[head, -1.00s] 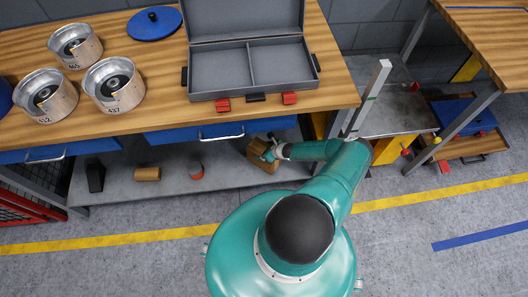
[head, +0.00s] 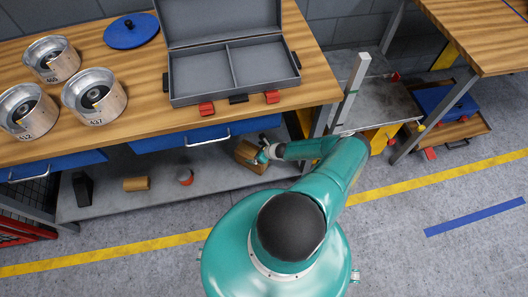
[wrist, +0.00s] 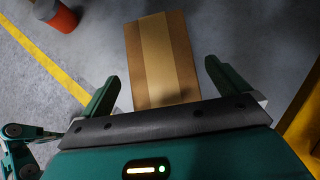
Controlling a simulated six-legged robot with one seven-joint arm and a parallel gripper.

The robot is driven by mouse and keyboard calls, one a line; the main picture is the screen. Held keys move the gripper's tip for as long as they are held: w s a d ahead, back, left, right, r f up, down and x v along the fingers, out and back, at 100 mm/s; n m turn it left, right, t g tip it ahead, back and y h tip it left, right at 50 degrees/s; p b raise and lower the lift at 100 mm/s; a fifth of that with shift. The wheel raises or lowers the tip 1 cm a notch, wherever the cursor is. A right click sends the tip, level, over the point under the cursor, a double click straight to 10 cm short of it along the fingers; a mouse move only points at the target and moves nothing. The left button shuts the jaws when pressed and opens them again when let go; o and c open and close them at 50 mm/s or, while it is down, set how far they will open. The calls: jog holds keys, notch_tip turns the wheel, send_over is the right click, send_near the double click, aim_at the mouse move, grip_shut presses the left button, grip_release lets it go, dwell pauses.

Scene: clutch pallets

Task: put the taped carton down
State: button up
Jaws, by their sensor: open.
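The taped carton (head: 248,156) is a brown box on the grey lower shelf under the workbench, towards the shelf's right end. In the wrist view the carton (wrist: 161,55) shows a lighter tape strip along its middle. My gripper (wrist: 160,80) is open, its two green fingers spread to either side of the carton's near end. I cannot tell whether a finger touches it. In the head view my gripper (head: 265,151) is at the carton's right side and hides part of it.
The lower shelf (head: 215,170) also holds a red-and-grey can (head: 185,177), a brown roll (head: 137,184) and a black block (head: 83,188). Blue drawers (head: 200,137) hang above. Shelf between can and carton is clear.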

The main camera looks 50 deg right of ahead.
jog(key=v, duration=0.8)
jog(key=shift+s+r, duration=0.1)
jog(key=shift+s, duration=0.1)
